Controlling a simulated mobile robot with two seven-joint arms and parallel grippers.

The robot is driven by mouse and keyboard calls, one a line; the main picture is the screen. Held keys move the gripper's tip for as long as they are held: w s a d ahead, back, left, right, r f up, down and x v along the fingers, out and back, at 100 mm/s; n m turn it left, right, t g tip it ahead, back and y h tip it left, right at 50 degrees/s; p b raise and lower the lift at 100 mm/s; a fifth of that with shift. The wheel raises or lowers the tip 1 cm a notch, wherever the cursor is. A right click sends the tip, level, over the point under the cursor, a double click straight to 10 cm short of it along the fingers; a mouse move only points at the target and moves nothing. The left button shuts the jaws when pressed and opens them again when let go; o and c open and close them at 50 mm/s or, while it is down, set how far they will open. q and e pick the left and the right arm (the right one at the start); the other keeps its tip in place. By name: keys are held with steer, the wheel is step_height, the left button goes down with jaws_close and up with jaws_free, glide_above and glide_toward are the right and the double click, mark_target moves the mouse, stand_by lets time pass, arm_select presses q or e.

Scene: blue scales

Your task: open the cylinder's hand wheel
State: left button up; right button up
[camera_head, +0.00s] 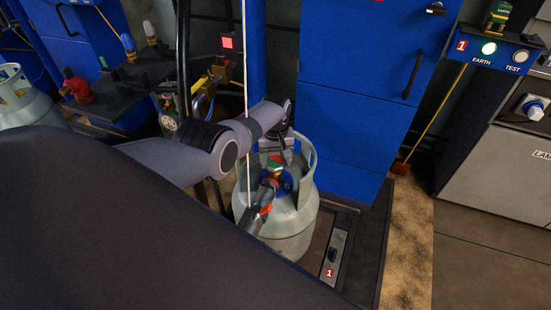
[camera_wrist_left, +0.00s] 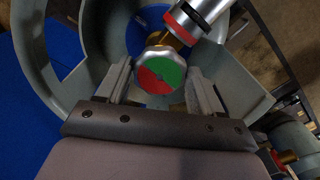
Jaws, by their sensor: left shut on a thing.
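The gas cylinder (camera_head: 296,220) is grey and stands upright on a low platform, with a collar around its top. Its hand wheel (camera_head: 275,161) has a green and red face, which fills the middle of the left wrist view (camera_wrist_left: 160,71). My left gripper (camera_wrist_left: 161,82) has a finger on each side of the wheel and is shut on it. In the head view my left arm comes in from the left, over the collar, and the fingers are hard to make out. A hose fitting with a red band (camera_wrist_left: 186,18) joins the valve beside the wheel. My right gripper is not in view.
A blue cabinet (camera_head: 345,100) stands right behind the cylinder. A thin pale line (camera_head: 245,70) hangs down in front of my left arm. Another grey cylinder (camera_head: 22,105) is at the far left.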

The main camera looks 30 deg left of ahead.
mark_target(276, 162)
arm_select(q)
steer(key=shift+n, duration=0.3)
steer(key=o, duration=1)
steer(key=shift+o, duration=0.2)
step_height(276, 162, up, 6)
steer(key=p, duration=0.4)
steer(key=shift+f, duration=0.25)
steer(key=shift+r+p, duration=0.4)
steer(key=shift+p, duration=0.1)
steer(key=shift+r, duration=0.45)
